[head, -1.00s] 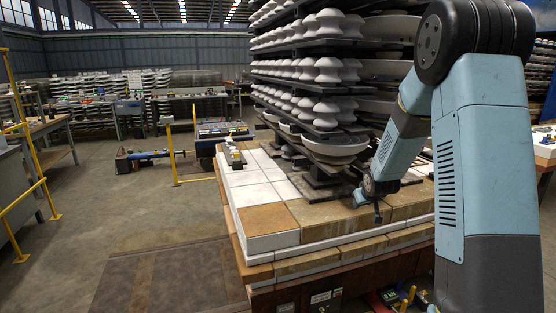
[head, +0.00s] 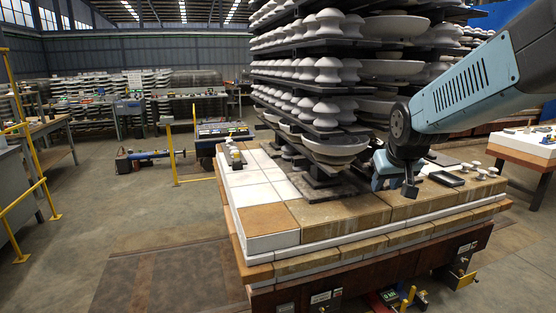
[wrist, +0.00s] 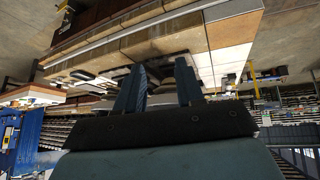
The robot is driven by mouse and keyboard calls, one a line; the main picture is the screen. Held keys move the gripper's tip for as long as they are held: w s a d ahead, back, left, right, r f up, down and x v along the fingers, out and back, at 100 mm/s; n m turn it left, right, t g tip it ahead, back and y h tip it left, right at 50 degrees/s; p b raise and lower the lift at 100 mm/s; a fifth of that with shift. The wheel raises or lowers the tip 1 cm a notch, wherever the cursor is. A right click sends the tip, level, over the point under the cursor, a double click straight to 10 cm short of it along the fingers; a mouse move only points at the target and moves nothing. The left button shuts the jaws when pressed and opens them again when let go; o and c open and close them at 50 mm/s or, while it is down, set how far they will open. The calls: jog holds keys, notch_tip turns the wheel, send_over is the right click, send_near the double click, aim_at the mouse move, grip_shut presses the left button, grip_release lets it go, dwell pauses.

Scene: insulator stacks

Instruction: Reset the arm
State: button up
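My arm reaches in from the right in the head view, its light blue forearm (head: 465,90) lying low and slanting down to the left. My gripper (wrist: 158,75) shows in the wrist view as two dark blue fingers set apart, with nothing held between them. In the head view the gripper (head: 388,172) hangs over the tiled top of the kiln car (head: 345,215), right of the insulator stack (head: 325,110). The fingertips are small there, and I cannot tell their exact height above the tiles.
A dark tray (head: 446,179) and several small white insulators (head: 482,174) lie on the tiles right of my gripper. The shelves of the stack stand close on its left. A yellow rail (head: 22,150) stands at far left. The floor left of the car is mostly clear.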

jog(key=s+a+r, duration=0.1)
jog(key=s, duration=0.8)
jog(key=s+a+r+g, duration=0.1)
jog(key=s, duration=0.8)
jog(key=shift+s+a+r+m+y, duration=0.2)
jog(key=shift+a+r+m+y, duration=0.1)
jog(key=shift+y, duration=0.1)
